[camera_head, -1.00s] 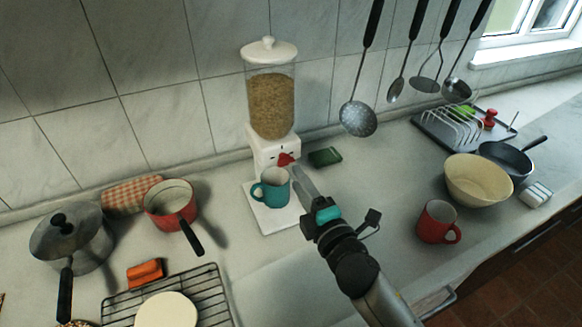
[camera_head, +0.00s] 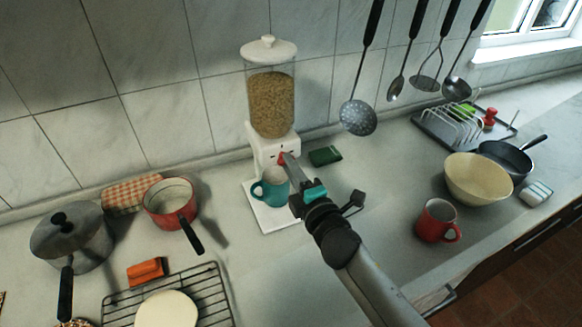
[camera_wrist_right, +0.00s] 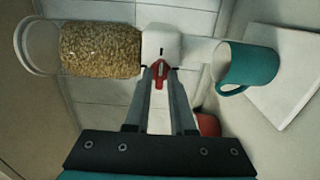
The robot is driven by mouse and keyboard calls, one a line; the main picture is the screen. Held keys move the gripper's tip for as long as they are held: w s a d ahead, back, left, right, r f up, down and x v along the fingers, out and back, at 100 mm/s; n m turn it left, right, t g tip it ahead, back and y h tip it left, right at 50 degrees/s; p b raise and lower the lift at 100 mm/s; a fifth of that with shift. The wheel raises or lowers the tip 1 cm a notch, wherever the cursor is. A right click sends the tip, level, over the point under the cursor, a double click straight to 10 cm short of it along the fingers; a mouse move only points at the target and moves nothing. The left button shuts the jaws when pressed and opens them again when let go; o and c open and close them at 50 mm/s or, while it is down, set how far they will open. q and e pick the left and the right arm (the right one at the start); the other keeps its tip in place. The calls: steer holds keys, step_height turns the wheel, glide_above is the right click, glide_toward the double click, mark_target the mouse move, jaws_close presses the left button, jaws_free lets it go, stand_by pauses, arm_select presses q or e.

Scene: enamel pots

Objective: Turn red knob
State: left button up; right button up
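The red knob (camera_head: 282,158) is on the front of the white base of the cereal dispenser (camera_head: 270,100). My right gripper (camera_head: 286,160) is at the knob and partly hides it in the head view. In the right wrist view the red knob (camera_wrist_right: 160,74) sits between the two fingertips (camera_wrist_right: 161,78), which appear shut on its sides. The teal mug (camera_head: 272,188) stands on the dispenser's white foot, just below my right gripper. It also shows in the right wrist view (camera_wrist_right: 254,67). My left gripper is not in view.
A red mug (camera_head: 437,220) stands to the right, with a cream bowl (camera_head: 477,180) behind it. A red saucepan (camera_head: 168,200), a grey pot (camera_head: 72,238) and a wire rack (camera_head: 205,290) are at left. A green sponge (camera_head: 325,156) lies close beside the dispenser.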

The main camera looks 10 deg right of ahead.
jaws_close()
steer(key=shift+m, duration=0.4)
steer(key=shift+m+p, duration=3.3)
steer(key=shift+m, duration=5)
steer(key=shift+o, duration=2)
jaws_free()
